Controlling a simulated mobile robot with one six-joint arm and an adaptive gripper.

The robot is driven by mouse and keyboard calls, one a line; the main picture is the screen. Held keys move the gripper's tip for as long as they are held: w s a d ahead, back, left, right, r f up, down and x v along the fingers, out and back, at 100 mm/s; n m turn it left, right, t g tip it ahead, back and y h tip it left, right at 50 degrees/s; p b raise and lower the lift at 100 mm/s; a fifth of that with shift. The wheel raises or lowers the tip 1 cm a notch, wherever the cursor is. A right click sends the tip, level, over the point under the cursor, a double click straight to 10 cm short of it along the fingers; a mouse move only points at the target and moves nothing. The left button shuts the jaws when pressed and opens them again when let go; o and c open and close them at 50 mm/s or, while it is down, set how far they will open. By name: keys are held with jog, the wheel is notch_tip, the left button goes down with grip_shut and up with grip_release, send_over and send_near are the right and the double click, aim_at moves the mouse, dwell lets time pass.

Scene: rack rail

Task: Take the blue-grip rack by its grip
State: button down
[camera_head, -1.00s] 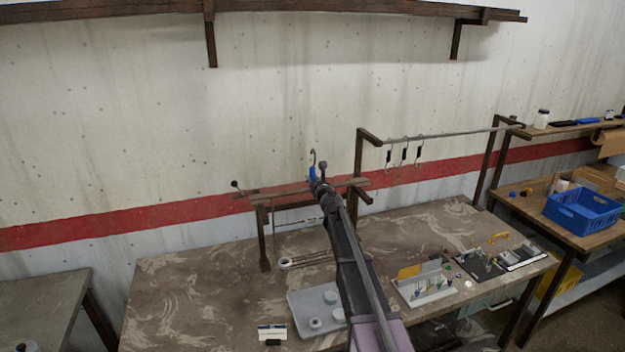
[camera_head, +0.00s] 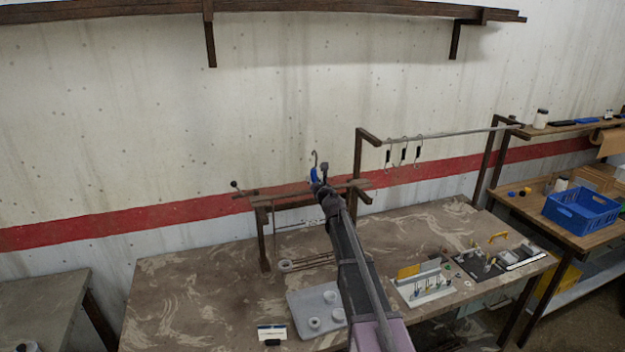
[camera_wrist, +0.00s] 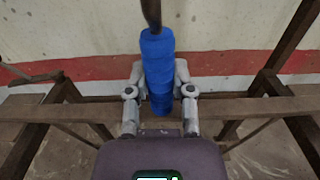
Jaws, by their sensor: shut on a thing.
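The blue grip (camera_wrist: 157,62) of the rack stands between my gripper's fingers in the wrist view, with a dark rod rising from its top. My gripper (camera_wrist: 160,90) is shut on this grip, one finger on each side. In the head view the blue grip (camera_head: 315,174) shows as a small piece at the tip of my arm, with a dark hook above it. Much of the rack below the grip is hidden behind my gripper and arm.
A brown wooden frame (camera_head: 262,238) stands on the table around my gripper. A metal rail (camera_head: 440,134) with several black-grip hooks is to the right. The table (camera_head: 200,290) holds a grey tray (camera_head: 297,298) and a white holder. A blue crate (camera_head: 580,212) sits far right.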

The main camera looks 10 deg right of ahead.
jog(key=s+d, duration=0.1)
jog(key=s, duration=0.6)
dwell(0.7)
